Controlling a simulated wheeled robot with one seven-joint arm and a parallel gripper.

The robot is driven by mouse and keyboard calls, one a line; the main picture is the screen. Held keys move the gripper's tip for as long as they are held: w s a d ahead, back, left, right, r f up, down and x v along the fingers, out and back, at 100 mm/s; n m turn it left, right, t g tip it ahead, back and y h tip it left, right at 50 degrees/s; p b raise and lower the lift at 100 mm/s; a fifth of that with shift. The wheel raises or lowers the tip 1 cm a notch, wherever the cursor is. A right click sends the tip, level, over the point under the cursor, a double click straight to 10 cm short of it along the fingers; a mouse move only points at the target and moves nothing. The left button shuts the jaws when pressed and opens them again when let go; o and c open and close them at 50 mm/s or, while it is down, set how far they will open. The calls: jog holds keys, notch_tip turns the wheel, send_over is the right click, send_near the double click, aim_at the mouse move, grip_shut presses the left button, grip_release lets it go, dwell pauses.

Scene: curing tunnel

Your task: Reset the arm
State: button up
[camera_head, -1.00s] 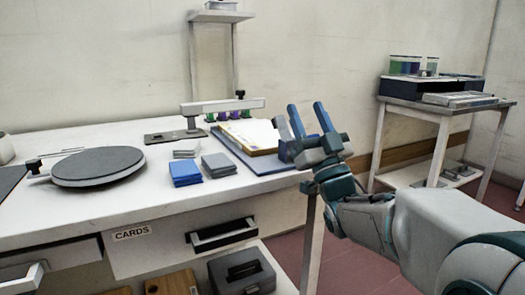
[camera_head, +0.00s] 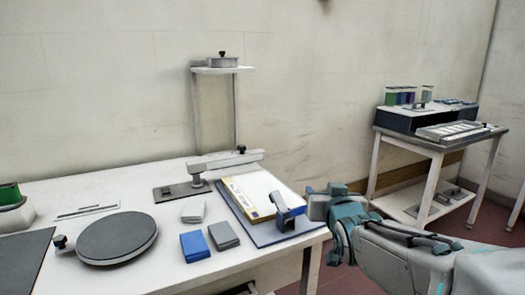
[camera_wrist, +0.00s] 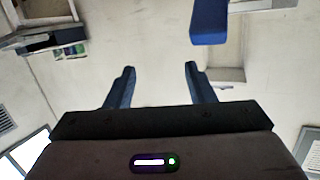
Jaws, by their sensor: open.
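My gripper (camera_head: 284,208) is over or in front of the right part of the blue board on the bench in the head view. My arm reaches in from the lower right. The wrist view shows two dark blue fingers of my gripper (camera_wrist: 159,82) spread apart, with nothing between them. From the head view I cannot tell how high the fingers are above the board.
The white bench (camera_head: 130,196) bears a round grey turntable (camera_head: 117,238), blue cards (camera_head: 195,247), grey cards (camera_head: 223,236) and a blue board (camera_head: 245,226) with a yellow-edged pad (camera_head: 247,192). A side table (camera_head: 430,143) stands right. Open floor lies between.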

jog(key=s+r+g+p, duration=0.1)
jog(key=s+g+p, duration=1.2)
jog(key=s, duration=1)
jog(key=d+p, duration=0.1)
jog(key=p, duration=0.2)
jog(key=shift+r+h+p, duration=0.4)
